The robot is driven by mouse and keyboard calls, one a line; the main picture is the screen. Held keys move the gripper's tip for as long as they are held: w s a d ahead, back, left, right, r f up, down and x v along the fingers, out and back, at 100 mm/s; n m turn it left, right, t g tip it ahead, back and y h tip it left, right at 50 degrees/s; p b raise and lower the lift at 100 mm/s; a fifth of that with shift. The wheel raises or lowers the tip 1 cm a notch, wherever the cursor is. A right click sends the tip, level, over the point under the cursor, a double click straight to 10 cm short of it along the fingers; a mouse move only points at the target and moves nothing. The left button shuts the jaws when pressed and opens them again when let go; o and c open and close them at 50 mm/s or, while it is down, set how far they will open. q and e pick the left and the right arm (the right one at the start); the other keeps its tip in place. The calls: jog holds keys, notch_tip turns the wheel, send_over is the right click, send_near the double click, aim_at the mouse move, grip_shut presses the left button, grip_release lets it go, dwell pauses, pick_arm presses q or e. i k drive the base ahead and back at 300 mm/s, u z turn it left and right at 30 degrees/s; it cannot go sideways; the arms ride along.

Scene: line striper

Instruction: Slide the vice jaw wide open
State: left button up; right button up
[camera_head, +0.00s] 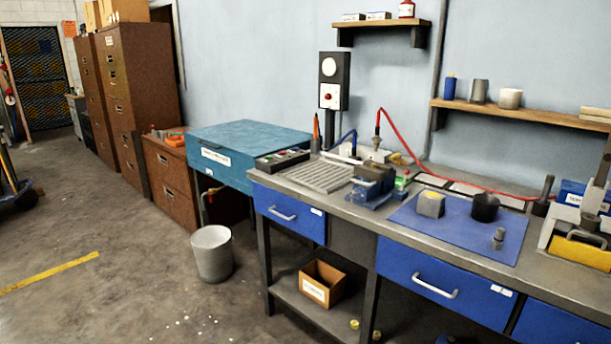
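A small blue vice (371,188) stands near the front edge of the grey workbench (345,207), just left of the blue mat. It has a dark top and blue lower parts. It is too small in the view to tell how far its jaw is open. Neither of my grippers shows in the head view, and nothing of mine touches the vice.
The blue mat (465,236) holds a grey block (431,204), a black cup (485,207) and a small metal part (498,238). A ribbed grey tray (320,176) lies left of the vice. A white bin (212,253) stands on the floor. Open floor lies in front.

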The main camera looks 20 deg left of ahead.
aim_at(364, 174)
jog(key=z, duration=0.05)
jog(key=i, duration=1.1)
jog(key=z, duration=0.55)
